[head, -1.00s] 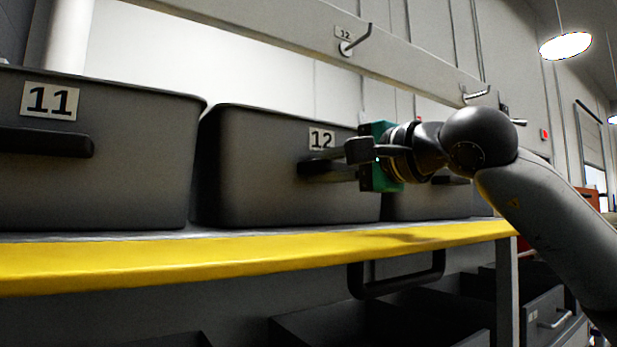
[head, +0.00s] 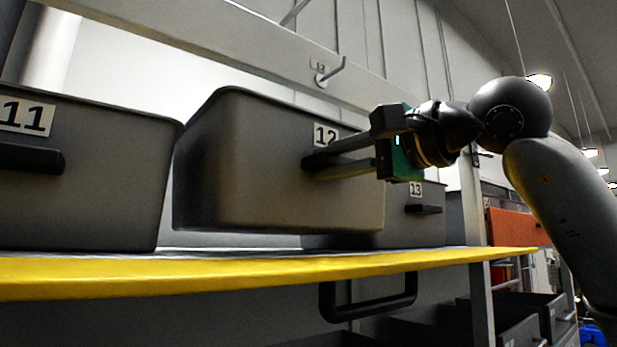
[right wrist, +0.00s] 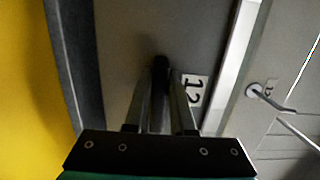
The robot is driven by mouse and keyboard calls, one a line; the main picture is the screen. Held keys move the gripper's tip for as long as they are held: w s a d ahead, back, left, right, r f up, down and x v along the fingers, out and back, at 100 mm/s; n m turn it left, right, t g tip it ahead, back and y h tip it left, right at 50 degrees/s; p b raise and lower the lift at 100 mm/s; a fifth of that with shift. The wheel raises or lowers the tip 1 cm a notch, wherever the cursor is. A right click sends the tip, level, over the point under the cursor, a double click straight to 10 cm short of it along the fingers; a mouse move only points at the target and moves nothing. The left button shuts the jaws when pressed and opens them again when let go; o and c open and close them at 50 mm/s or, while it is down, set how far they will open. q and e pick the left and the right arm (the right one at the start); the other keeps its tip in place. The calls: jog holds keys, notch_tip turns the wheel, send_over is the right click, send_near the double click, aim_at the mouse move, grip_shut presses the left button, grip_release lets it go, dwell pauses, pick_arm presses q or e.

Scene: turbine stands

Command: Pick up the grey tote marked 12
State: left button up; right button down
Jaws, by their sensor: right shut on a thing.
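The grey tote marked 12 (head: 250,175) is in the middle of the head view, tilted slightly and raised a little above the yellow-edged shelf (head: 230,274). My right gripper (head: 318,166) is shut on the tote's dark front handle, just below the number label. In the right wrist view the two fingers (right wrist: 160,112) close around the dark handle (right wrist: 160,66), with the tote's front wall (right wrist: 125,45) behind it. The far end of the handle is hidden by the fingers. My left gripper is not in view.
A grey tote marked 11 (head: 85,190) stands close on the left. A tote marked 13 (head: 418,222) stands on the right, partly behind tote 12. A rail with a hook (head: 330,72) runs above. More dark bins (head: 515,320) sit below the shelf.

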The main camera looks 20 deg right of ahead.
jog(key=b+v, duration=0.2)
jog(key=v, duration=0.9)
jog(key=shift+s, duration=0.3)
jog(key=shift+d+r, duration=0.15)
jog(key=c, duration=1.4)
grip_release()
grip_shut()
